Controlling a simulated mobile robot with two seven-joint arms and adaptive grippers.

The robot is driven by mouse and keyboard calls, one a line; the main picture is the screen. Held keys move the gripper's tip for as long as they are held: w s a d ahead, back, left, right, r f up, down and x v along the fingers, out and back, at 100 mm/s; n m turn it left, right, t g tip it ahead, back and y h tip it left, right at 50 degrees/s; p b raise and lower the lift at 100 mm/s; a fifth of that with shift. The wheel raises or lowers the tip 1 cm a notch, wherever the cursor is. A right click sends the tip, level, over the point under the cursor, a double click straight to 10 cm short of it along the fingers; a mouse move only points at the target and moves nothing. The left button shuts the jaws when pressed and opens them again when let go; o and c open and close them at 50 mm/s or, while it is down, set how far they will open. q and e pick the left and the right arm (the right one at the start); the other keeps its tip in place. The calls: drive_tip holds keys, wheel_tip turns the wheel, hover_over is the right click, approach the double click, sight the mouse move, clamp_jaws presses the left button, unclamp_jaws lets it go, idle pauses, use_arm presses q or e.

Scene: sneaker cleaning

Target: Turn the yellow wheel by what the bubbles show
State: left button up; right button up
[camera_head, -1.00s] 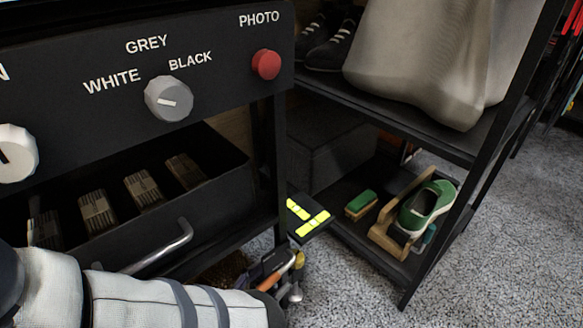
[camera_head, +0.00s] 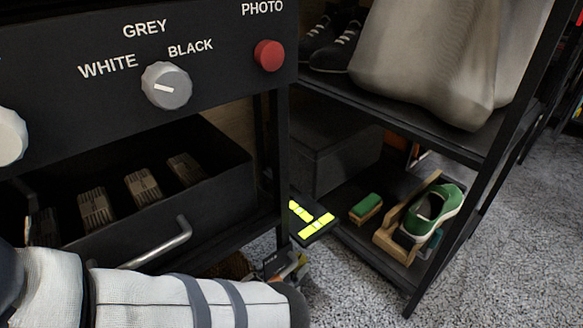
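Two yellow-green level vials lie at right angles on a black plate (camera_head: 311,222) under the right end of the panel. Their bubbles are too small to read surely. My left arm, in a white sleeve, comes in from the left along the bottom. Just beyond its dark end is a small cluster of dark, orange and metallic parts, seemingly with my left gripper (camera_head: 282,266) among them, below the plate. Its fingers cannot be made out. A small yellowish bit (camera_head: 302,258) shows there; I cannot tell if it is the yellow wheel. My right gripper is not in view.
A black panel carries a grey knob (camera_head: 166,86) and a red button (camera_head: 269,55). Below it, an open drawer (camera_head: 236,196) holds several brushes. Right of the plate, a shelf (camera_head: 345,229) bears a green brush (camera_head: 366,208) and a green shoe (camera_head: 434,213) on a wooden stand (camera_head: 391,236).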

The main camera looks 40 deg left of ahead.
use_arm(q)
drive_tip(key=shift+s+a+r+h+p, duration=0.15)
drive_tip(key=shift+h+p, duration=0.25)
drive_tip(key=shift+p, duration=0.2)
drive_tip(key=shift+m+h, duration=0.4)
drive_tip(key=shift+m, duration=0.1)
drive_tip(key=o, duration=1.2)
drive_tip(key=shift+c, duration=0.2)
drive_tip(key=s, duration=1.1)
drive_tip(key=shift+s+a, duration=0.35)
drive_tip(key=shift+f, duration=0.2)
